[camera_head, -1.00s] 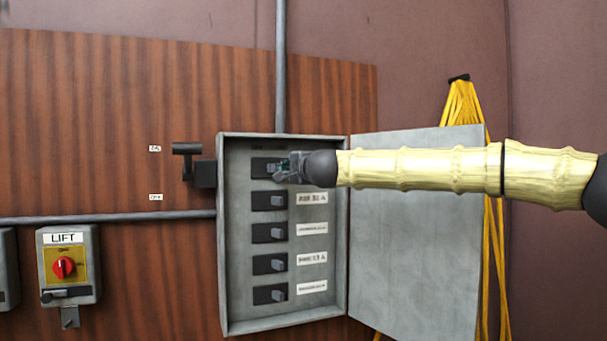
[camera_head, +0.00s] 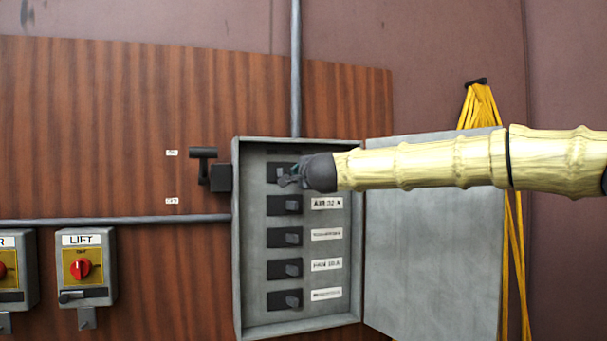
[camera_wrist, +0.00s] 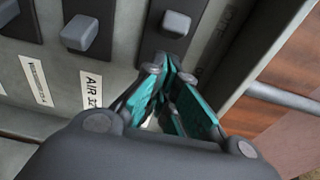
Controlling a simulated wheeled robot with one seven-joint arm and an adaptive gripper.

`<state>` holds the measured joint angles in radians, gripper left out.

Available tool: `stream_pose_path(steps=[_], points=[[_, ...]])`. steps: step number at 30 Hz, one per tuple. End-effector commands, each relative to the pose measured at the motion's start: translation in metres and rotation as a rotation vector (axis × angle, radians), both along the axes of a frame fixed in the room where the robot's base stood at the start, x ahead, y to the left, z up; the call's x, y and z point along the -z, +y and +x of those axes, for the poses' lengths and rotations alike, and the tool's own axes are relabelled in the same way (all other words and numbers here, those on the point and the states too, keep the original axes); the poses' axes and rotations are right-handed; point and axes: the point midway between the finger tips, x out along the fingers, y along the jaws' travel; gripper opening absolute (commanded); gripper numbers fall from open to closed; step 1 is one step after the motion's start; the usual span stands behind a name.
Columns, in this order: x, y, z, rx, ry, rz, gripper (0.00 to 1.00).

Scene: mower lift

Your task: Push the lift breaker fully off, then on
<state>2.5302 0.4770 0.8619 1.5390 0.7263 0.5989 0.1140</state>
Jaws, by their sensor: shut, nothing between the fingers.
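The breaker box (camera_head: 240,300) is open and holds a column of black breakers with grey levers. My gripper (camera_head: 290,180) is at the top breaker (camera_head: 280,170), coming in from the right, and hides any label beside it. In the wrist view the top breaker's lever (camera_wrist: 176,24) shows just beyond my shut, empty teal fingers (camera_wrist: 165,68). This lever sits farther from the label side than the lever (camera_wrist: 80,32) of the AIR breaker beside it. I cannot tell whether the fingertips touch the top lever.
The box door (camera_head: 430,240) stands open to the right, behind my arm. A black lever handle (camera_head: 203,154) is on the box's left side. A LIFT switch box (camera_head: 88,280) with a red knob is at lower left. Yellow cable (camera_head: 482,105) hangs at right.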

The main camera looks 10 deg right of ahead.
Motion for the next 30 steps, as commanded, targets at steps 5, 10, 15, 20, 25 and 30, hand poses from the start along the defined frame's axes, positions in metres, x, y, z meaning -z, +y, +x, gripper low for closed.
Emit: stream_pose_path(steps=[5, 10, 15, 20, 25, 30], points=[[-0.002, -0.023, -0.004, -0.005, -0.002, 0.002, 0.00], [0.001, -0.024, -0.029, -0.007, -0.002, 0.000, 0.00], [0.001, -0.026, -0.055, -0.006, -0.003, 0.000, 0.00], [0.001, -0.029, -0.076, -0.004, -0.002, 0.000, 0.00], [0.000, -0.029, -0.093, -0.005, -0.002, 0.000, 0.00], [0.000, -0.029, -0.102, -0.006, -0.001, 0.001, 0.00]])
